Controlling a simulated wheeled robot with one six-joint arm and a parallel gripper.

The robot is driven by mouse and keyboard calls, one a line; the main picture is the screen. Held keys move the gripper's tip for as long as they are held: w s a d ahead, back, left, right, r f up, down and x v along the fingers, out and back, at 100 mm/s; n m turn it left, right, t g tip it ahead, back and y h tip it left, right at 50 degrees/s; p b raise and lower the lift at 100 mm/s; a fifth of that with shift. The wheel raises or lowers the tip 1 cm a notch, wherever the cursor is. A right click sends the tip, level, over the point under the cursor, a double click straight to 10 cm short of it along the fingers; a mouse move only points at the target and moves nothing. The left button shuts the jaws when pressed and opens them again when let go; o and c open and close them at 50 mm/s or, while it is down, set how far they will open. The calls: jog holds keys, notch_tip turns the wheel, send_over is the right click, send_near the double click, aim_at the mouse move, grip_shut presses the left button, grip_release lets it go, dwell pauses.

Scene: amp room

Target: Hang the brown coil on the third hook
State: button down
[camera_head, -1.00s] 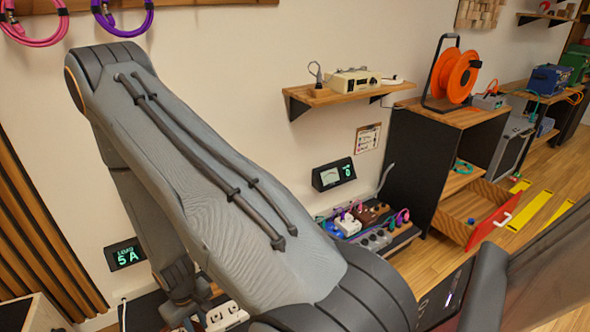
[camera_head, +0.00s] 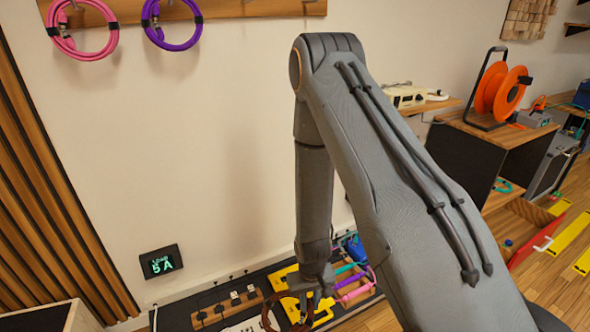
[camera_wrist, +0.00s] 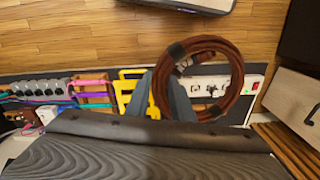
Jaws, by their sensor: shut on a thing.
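The brown coil (camera_head: 266,314) is a ring of reddish-brown cable, low in the head view and partly cut off by the bottom edge. In the wrist view the brown coil (camera_wrist: 236,88) has black wraps and silvery connectors. My gripper (camera_head: 318,288) is shut on it at one side of the ring, and the wrist view shows the fingers (camera_wrist: 163,72) at its left side. The wooden hook rail (camera_head: 215,10) is at the top of the head view. A pink coil (camera_head: 84,50) and a purple coil (camera_head: 172,42) hang on it. The rail's right part looks bare; its hooks are hard to make out.
Below my gripper is a low dark bench with a yellow frame (camera_head: 283,275), sockets (camera_head: 235,297) and coloured cables (camera_head: 352,280). A load display (camera_head: 161,262) is on the wall. A shelf and orange reel (camera_head: 500,90) stand right. The wall below the rail is clear.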

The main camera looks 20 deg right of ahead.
jog(key=s+r+p, duration=0.3)
jog(key=r+p, duration=0.8)
jog(key=r, duration=0.1)
jog(key=shift+s+r, duration=0.2)
jog(key=shift+s, duration=0.05)
jog(key=w+r+n+t+y, duration=0.1)
jog(key=w+r+n+t, duration=0.2)
jog(key=r, duration=1.9)
jog(key=w+d+r+n+t+y, duration=0.1)
jog(key=w+r+t, duration=0.7)
jog(key=r, duration=1.5)
jog(key=w+d+r+n+t+y, duration=0.1)
jog(key=w+r+n+t, duration=0.4)
jog(key=w+r, duration=0.7)
notch_tip(320, 180, up, 12)
jog(key=shift+d+f+t+y, duration=0.2)
jog(key=shift+f+t+y, duration=0.05)
jog(key=shift+t+y, duration=0.4)
